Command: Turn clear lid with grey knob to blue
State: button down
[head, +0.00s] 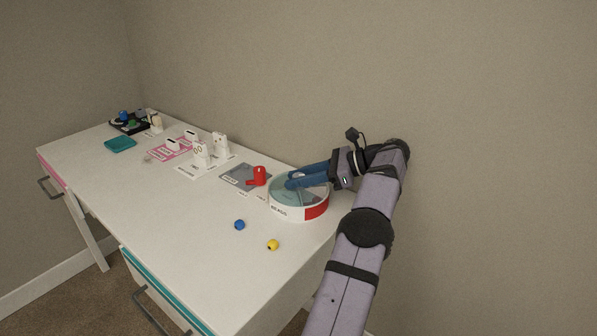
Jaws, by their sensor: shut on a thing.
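A round white container (286,211) with a red section on its side (316,211) stands near the right end of the white desk. A clear, bluish lid (290,197) covers its top. My gripper (290,181) reaches in from the right, with its blue fingers low over the middle of the lid. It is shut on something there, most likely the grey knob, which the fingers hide. I cannot make out a blue section on the container from this side.
A red object (257,176) stands on a grey plate (238,178) just left of the container. A blue ball (239,225) and a yellow ball (272,245) lie in front. White blocks, a pink board and a teal tray (120,144) are farther left. The front desk top is mostly clear.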

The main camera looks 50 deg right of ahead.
aim_at(298, 175)
dwell(0.3)
jog(key=c, duration=1.4)
grip_release()
jog(key=shift+c, duration=0.2)
notch_tip(298, 175, up, 10)
jog(key=p, duration=0.4)
